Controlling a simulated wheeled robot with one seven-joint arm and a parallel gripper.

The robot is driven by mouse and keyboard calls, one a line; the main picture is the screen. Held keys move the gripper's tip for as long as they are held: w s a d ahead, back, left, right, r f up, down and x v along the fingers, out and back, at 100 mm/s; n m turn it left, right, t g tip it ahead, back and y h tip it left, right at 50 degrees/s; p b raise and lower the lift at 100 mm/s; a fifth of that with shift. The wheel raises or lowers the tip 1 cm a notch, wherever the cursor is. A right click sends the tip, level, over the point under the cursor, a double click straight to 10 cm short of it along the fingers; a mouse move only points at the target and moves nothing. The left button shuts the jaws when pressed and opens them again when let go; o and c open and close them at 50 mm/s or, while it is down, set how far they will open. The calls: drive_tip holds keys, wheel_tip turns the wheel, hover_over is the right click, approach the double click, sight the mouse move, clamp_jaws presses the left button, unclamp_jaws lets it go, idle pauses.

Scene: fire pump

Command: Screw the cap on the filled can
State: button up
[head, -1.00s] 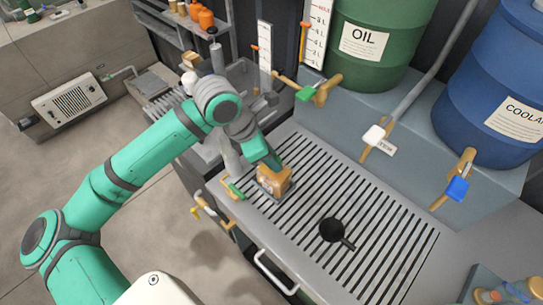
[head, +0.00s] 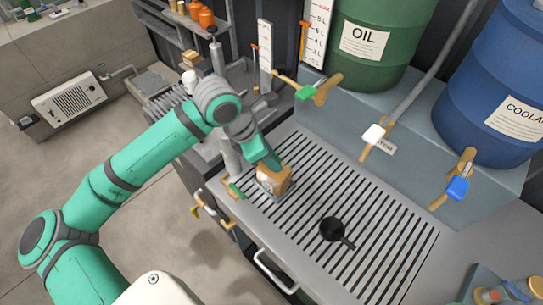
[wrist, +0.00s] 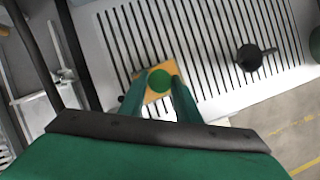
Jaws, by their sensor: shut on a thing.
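A small tan can (head: 272,180) with a pale label stands on the slatted drain grate (head: 385,210), near its left end. My gripper (head: 274,165) reaches down onto the can's top from above and hides part of it. In the wrist view the can (wrist: 150,97) shows from above, with a round green cap (wrist: 159,80) over its top. My gripper's two teal fingers (wrist: 158,84) are shut on the cap, one on each side. I cannot tell how far down the cap sits.
A black funnel-like piece (head: 332,229) lies on the grate, right of the can. Green (head: 304,92), white (head: 374,134) and blue (head: 458,188) taps project over the bench from behind. The grate's right part is clear.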

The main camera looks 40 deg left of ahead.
drive_tip(key=shift+s, duration=0.1)
drive_tip(key=shift+a+m+g+h, duration=0.1)
drive_tip(key=shift+m+g+h, duration=0.25)
drive_tip(key=shift+m, duration=0.8)
drive_tip(key=shift+m+g+h, duration=0.35)
drive_tip(key=shift+m, duration=0.8)
drive_tip(key=m, duration=0.1)
drive_tip(key=m+g, duration=0.1)
drive_tip(key=m, duration=0.2)
drive_tip(key=shift+w+m+g+h, duration=0.3)
drive_tip(key=shift+g+h, duration=0.1)
drive_tip(key=shift+w+m, duration=0.1)
drive_tip(key=shift+m, duration=0.3)
drive_tip(key=m+g, duration=0.1)
drive_tip(key=m, duration=0.2)
drive_tip(key=shift+m+g, duration=0.4)
drive_tip(key=shift+w, duration=0.1)
